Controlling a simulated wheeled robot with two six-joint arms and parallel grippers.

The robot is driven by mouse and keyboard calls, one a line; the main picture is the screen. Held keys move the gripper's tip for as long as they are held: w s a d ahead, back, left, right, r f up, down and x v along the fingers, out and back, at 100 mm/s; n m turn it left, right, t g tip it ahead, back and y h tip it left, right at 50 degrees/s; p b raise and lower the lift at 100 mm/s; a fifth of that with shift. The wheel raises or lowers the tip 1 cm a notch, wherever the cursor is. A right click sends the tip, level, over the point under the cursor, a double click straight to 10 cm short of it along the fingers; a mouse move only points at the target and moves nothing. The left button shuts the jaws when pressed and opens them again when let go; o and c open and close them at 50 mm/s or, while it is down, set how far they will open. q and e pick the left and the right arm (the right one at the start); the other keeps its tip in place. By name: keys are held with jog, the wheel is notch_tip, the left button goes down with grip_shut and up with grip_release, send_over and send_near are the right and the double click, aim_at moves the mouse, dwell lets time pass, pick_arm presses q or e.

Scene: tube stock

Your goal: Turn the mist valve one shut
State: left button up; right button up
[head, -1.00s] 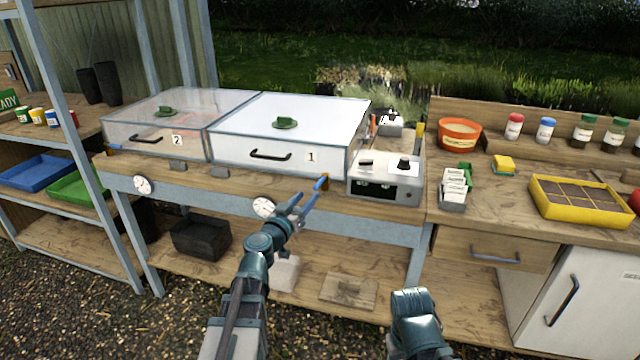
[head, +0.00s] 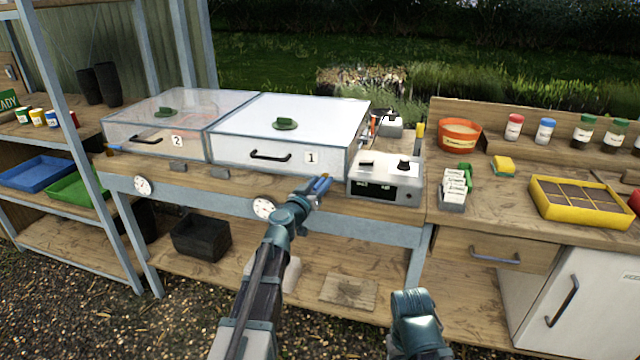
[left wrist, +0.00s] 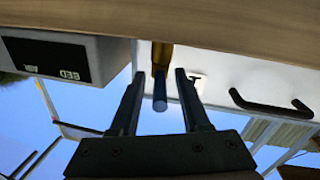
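My left gripper (left wrist: 160,76) is open, with one finger on each side of the handle and a gap showing on both sides. In the head view my left gripper (head: 321,187) is at the bench front edge and largely covers the valve. My right arm shows at the bottom of the head view, but its fingers cannot be made out.
A grey control box (head: 385,187) with a dark display stands close to the right. A round gauge (head: 264,208) sits on the bench front to the left.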

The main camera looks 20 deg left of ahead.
pick_arm(q)
grip_shut()
jog(key=shift+w+r, duration=0.1)
jog(key=shift+w, duration=0.05)
dwell(1.0)
